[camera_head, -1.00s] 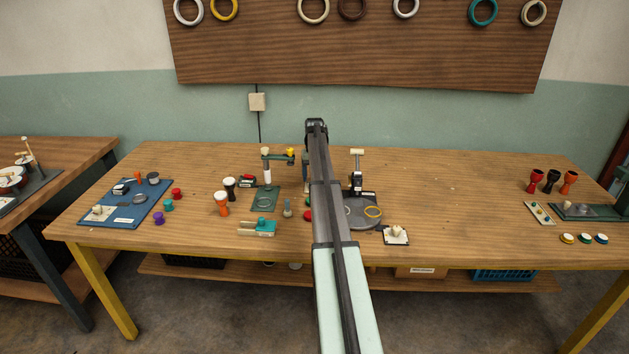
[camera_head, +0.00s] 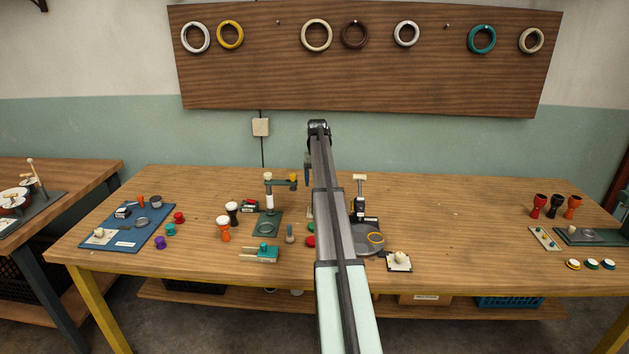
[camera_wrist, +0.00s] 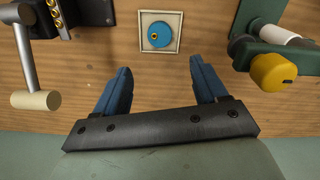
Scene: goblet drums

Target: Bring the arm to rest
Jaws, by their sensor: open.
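My arm (camera_head: 335,230) reaches up the middle of the body camera view, over the wooden table (camera_head: 455,215). Its far end is above the table's back edge, in front of the green wall; the fingers are not clear there. In the wrist view my gripper (camera_wrist: 161,76) shows two blue fingers spread apart. Nothing is between them. Beyond the fingertips, a blue disc (camera_wrist: 159,35) sits in a pale square frame on the wood, apart from them.
In the wrist view a green stand with a yellow knob (camera_wrist: 273,71) is at right, and a cream-handled lever (camera_wrist: 35,100) at left. Goblet drums (camera_head: 223,228) stand left of the arm, others (camera_head: 553,204) at far right. A ring board (camera_head: 450,70) hangs behind. The table's right middle is clear.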

